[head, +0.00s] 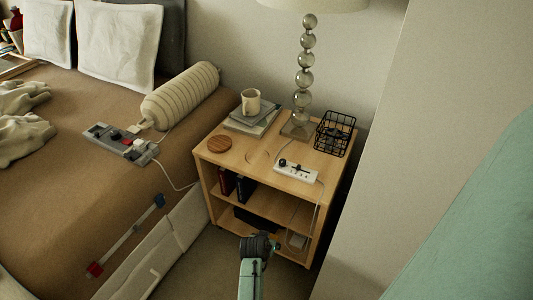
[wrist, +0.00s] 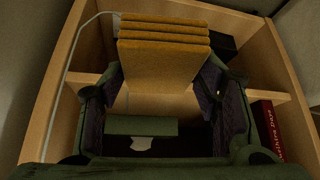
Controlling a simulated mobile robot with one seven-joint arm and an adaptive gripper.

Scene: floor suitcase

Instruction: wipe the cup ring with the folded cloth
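The folded cloth (wrist: 162,62), mustard-brown and in several layers, sits between the two fingers of my gripper (wrist: 161,82) in the wrist view. The fingers press on its left and right edges. In the head view my gripper (head: 258,245) is low in front of the nightstand, seen from behind, and the cloth is hidden there. A faint curved mark, likely the cup ring (head: 257,157), shows on the nightstand top (head: 235,157); it is too small to be certain. A pale cup (head: 251,97) stands on stacked books behind it. My gripper is below and apart from the top.
On the top are a round wooden coaster (head: 219,143), a white power strip (head: 296,171) with a hanging cable, a black wire basket (head: 334,133) and a ball-stemmed lamp (head: 303,76). The bed (head: 110,185) borders the left.

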